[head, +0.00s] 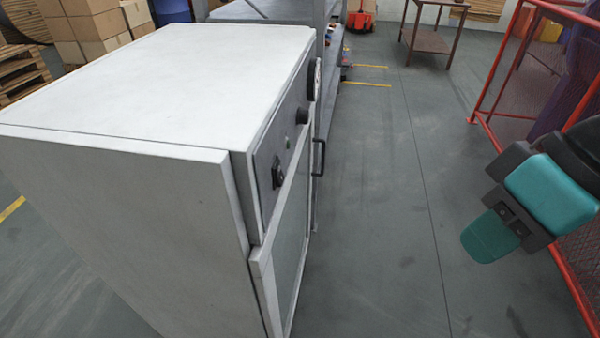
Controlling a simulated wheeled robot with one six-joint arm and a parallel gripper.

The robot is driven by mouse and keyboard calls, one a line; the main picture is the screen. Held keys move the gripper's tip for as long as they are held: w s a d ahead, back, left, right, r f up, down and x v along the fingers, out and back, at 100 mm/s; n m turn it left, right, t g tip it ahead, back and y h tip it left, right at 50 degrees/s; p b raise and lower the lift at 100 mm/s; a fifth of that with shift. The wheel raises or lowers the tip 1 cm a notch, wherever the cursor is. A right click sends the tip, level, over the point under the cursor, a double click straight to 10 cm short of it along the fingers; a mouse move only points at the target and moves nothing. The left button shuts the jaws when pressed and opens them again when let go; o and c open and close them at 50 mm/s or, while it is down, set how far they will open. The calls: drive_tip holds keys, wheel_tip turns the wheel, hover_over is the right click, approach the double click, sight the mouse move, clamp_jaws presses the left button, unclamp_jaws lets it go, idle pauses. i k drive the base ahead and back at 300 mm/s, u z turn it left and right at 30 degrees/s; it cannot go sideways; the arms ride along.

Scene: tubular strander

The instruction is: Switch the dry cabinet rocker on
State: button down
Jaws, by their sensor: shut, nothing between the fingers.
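The dry cabinet (170,75) is a large pale grey box filling the left and middle of the head view. Its front faces right and is seen at a steep slant. A small black rocker (277,173) sits near the close end of the dark control panel on that front. Which way the rocker is tipped is too small to tell. My gripper (489,237), teal and dark grey, is at the right, well apart from the cabinet front. Its teal fingers are together and it holds nothing.
The panel also bears a small button (288,142), a black knob (302,116) and a round dial (314,80). A black door handle (319,157) sticks out below. A red mesh fence (487,120) stands at the right. Grey floor (390,200) between is clear.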

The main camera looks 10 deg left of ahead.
sight(279, 178)
drive_tip(key=k, duration=0.85)
drive_tip(key=u, duration=1.05)
drive_tip(key=i, duration=0.5)
drive_tip(key=z, duration=0.05)
